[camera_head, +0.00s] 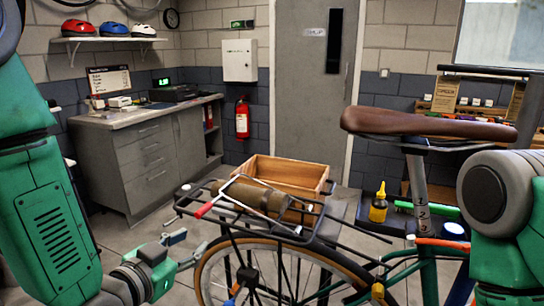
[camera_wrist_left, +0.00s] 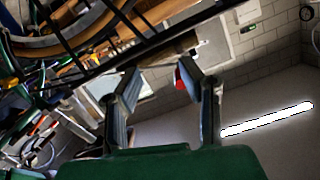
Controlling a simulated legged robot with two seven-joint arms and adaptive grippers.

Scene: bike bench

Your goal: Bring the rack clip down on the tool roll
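The tool roll (camera_head: 252,195) is an olive-brown cylinder lying on the bike's black rear rack (camera_head: 328,214). The rack clip is a pale wire frame at the roll, with a red tip (camera_head: 204,210) at its near left end. I cannot tell whether its wire touches the roll. My left gripper (camera_head: 186,247) is open and empty, below and left of the red tip. In the left wrist view, the red tip (camera_wrist_left: 181,79) shows between the open fingers (camera_wrist_left: 160,85), beyond them or near their ends. My right arm shows at the right edge; its gripper is out of view.
A wooden box (camera_head: 285,172) stands behind the rack. The brown saddle (camera_head: 425,124) is to the right, with a yellow bottle (camera_head: 378,204) behind. The rear wheel (camera_head: 285,270) is below the rack. A grey cabinet (camera_head: 150,160) stands farther back left.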

